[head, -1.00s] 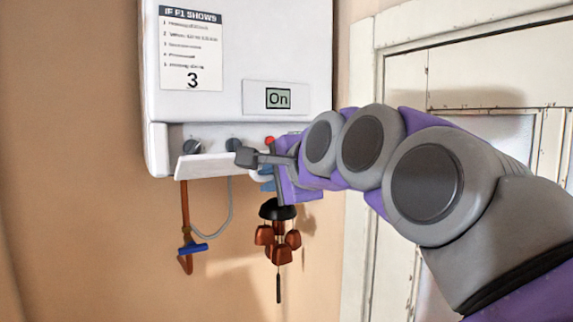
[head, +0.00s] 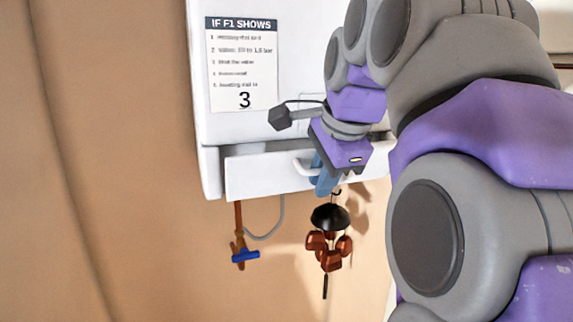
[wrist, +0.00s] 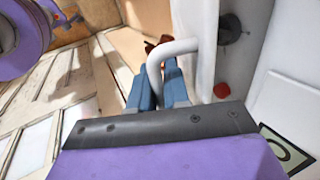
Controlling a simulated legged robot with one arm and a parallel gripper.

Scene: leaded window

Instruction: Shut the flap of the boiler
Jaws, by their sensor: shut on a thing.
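The white boiler (head: 292,70) hangs on the wall. Its flap (head: 262,178) is a white panel along the bottom front. It stands partly open, with a gap along its top edge in the head view. In the wrist view the flap (wrist: 207,45) stands apart from the boiler body, and a dark knob (wrist: 230,28) and a red knob (wrist: 221,90) show in the gap. My gripper (head: 325,182) is at the flap's white handle (head: 302,168). In the wrist view its blue fingers (wrist: 158,85) are shut on the curved handle (wrist: 180,46). The fingertips are partly hidden behind the handle.
A copper pipe with a blue valve handle (head: 245,256) and a grey hose are under the boiler. A display (wrist: 287,150) is on the boiler front. The wall to the left is clear.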

